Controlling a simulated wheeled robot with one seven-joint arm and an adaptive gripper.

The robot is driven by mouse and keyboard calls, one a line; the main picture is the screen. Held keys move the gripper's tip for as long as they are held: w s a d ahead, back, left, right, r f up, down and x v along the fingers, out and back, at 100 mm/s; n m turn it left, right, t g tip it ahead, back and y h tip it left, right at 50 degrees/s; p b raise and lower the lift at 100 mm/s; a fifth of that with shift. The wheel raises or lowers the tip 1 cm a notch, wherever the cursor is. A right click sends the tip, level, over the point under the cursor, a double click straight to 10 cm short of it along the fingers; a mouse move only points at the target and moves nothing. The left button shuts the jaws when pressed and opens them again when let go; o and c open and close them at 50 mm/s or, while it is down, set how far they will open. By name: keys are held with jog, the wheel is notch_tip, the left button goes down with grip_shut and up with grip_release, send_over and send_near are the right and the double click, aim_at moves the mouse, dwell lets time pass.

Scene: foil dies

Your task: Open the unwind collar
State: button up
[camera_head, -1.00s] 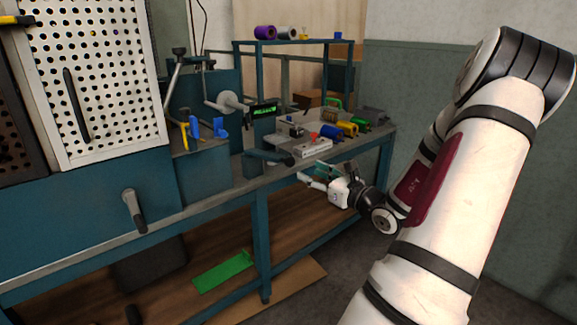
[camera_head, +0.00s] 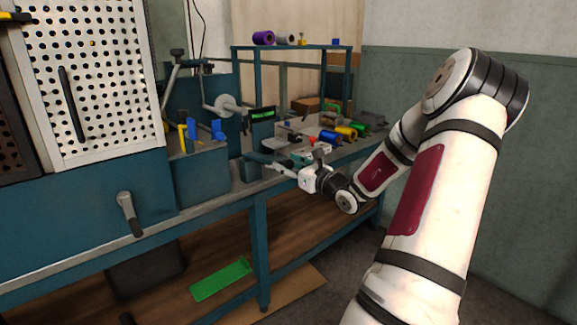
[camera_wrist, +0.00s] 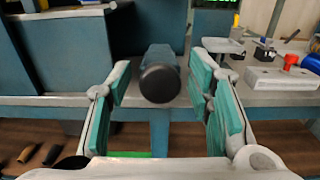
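A teal bar with a round black end (camera_wrist: 160,84) points toward me in the wrist view. In the head view the teal bar (camera_head: 258,158) juts from the bench front beside my gripper. My gripper (camera_wrist: 163,76) is open, its teal-padded fingers on either side of the black end with a gap on both sides. In the head view my gripper (camera_head: 283,164) is at the bench's front edge. A grey round hub (camera_head: 224,104) sits on the machine behind. I cannot tell which part is the unwind collar.
A perforated white panel (camera_head: 105,75) stands at the left, with a crank handle (camera_head: 130,212) below it. A small display (camera_head: 262,114) glows green. A pale block with a red knob (camera_wrist: 285,75) lies right of my fingers. Coloured rolls (camera_head: 345,132) lie farther back.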

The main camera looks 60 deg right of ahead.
grip_shut()
jog(key=shift+r, duration=0.1)
jog(key=r+p, duration=0.1)
jog(key=p, duration=0.1)
jog(key=r+p, duration=0.1)
jog(key=p, duration=0.1)
jog(key=shift+w+r+g+y, duration=0.1)
jog(key=shift+w+g+y, duration=0.1)
jog(key=shift+g+y, duration=0.15)
jog(key=shift+w+d+r+g+p, duration=0.2)
jog(key=shift+r+g+p, duration=0.35)
jog(key=shift+p, duration=0.55)
jog(key=shift+o, duration=0.9)
grip_release()
jog(key=shift+a, duration=0.1)
jog(key=v, duration=1.2)
